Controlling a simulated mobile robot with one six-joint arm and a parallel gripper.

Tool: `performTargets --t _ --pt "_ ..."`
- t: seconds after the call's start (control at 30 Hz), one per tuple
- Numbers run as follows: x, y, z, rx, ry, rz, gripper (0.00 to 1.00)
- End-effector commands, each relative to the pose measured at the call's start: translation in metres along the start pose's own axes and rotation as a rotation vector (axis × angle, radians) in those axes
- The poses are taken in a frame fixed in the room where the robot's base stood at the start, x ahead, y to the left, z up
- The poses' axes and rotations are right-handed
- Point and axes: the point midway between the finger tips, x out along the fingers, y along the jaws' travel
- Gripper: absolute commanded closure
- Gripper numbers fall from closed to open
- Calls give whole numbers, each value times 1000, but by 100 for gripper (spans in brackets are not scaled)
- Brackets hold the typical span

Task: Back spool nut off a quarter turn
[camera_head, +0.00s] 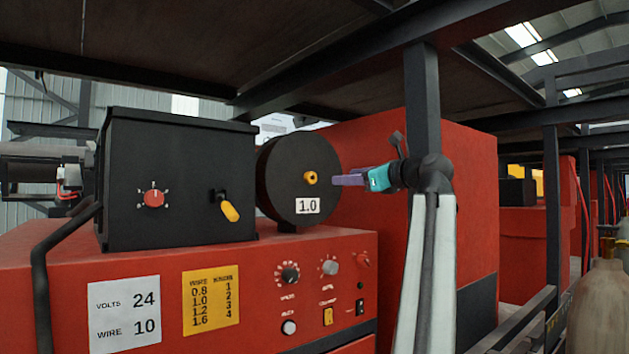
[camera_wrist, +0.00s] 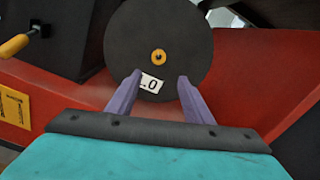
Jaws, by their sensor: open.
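The spool nut is a small yellow nut (camera_head: 311,178) at the centre of a black wire spool (camera_head: 283,190) with a white "1.0" label. In the wrist view the nut (camera_wrist: 158,57) shows as a round yellow piece with a dark centre, beyond my fingertips. My gripper (camera_head: 335,181) has purple fingers and a teal body, and comes in from the right of the spool. In the wrist view my gripper (camera_wrist: 160,76) is open, with the label showing between its fingers. The fingers are apart from the nut and hold nothing.
A black feeder box (camera_head: 178,180) with a red knob and yellow lever stands left of the spool. The red welder (camera_head: 220,290) below carries knobs and placards. A dark steel post (camera_head: 421,95) stands behind my arm, and beams run overhead.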

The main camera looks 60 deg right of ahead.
Motion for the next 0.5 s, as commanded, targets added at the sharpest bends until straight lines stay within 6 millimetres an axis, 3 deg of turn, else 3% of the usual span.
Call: performTargets --t 0.27,0.5 --pt "18 5 2 1 -2 9 53" --pt "49 6 4 1 -3 13 53"
